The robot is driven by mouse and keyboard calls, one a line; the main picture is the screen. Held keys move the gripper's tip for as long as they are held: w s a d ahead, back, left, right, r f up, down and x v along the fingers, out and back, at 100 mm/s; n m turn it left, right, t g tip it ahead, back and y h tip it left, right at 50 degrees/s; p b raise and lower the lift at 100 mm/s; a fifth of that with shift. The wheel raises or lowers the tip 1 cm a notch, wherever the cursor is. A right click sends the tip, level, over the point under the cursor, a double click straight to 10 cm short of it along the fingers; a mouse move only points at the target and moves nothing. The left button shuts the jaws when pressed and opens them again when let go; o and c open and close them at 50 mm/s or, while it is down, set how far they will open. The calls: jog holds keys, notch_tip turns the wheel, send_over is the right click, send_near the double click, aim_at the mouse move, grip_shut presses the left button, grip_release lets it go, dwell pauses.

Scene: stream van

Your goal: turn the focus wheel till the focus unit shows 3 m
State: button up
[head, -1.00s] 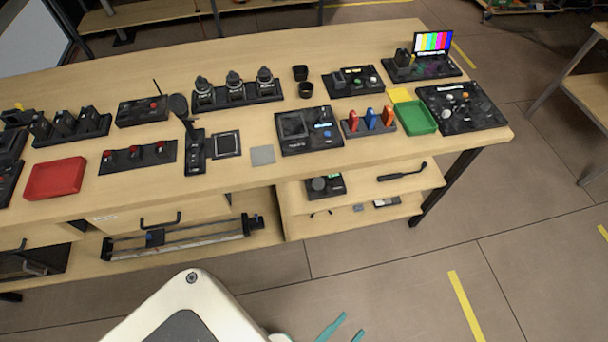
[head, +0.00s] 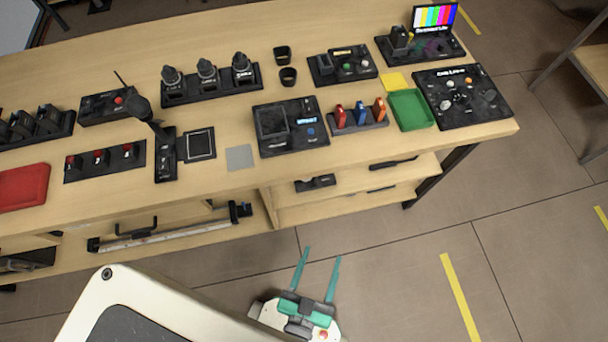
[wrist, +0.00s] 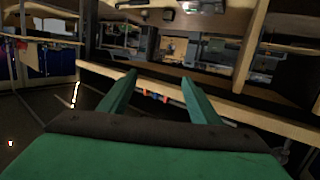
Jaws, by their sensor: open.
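I cannot tell for certain which unit is the focus unit, as the labels are too small to read. A black unit (head: 290,143) with a dark screen, a small lit blue display and a round knob lies near the table's front edge. A larger black panel (head: 478,116) with several knobs lies at the table's right end. No 3 m reading is legible. My gripper (head: 322,255), with two teal fingers, is open and empty in front of the table, over the floor. In the wrist view its fingers (wrist: 160,77) are spread with nothing held between them.
A green tray (head: 428,122) and a stand with coloured handles (head: 342,129) lie between the two units. A monitor with colour bars (head: 434,17) stands behind. Shelves (head: 350,204) run under the tabletop (head: 217,205).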

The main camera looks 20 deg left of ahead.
jog(key=w+a+f+n+y, duration=0.1)
jog(key=w+a+f, duration=0.1)
jog(key=w+f, duration=0.3)
jog(key=w+a+f+n+y, duration=0.1)
jog(key=w+a+f, duration=0.2)
jog(key=f, duration=0.4)
jog(key=n+y, duration=0.3)
jog(key=y, duration=0.1)
send_near(306, 180)
jog(key=shift+t, duration=0.4)
jog(key=x, duration=1)
jog(key=shift+a+f, duration=0.1)
jog(key=shift+a, duration=0.05)
jog(key=c, duration=1)
